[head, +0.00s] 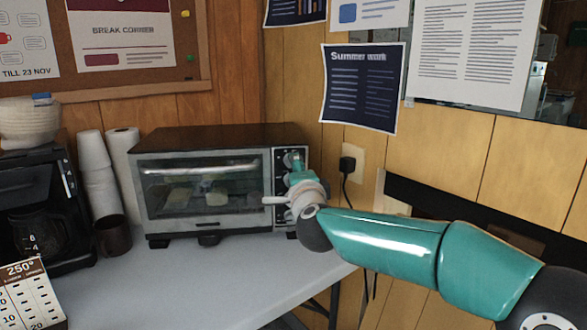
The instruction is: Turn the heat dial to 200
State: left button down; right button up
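The toaster oven (205,143) stands on the white counter with its glass door (170,198) shut and some food visible inside. Its control panel (281,222) is the narrow strip at the right of the front. My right gripper (290,163) is at the upper part of this panel, in front of a dial. The hand hides much of the panel, so I cannot read the dial's setting or tell whether the fingers grip it. My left gripper is not in view.
A black coffee maker (65,200), stacked white cups (97,175), a paper roll (124,160) and a dark mug (113,236) stand left of the oven. The counter (190,290) before the oven is clear.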

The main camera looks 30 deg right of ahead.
jog(key=shift+v, duration=1.3)
jog(key=shift+r, duration=0.15)
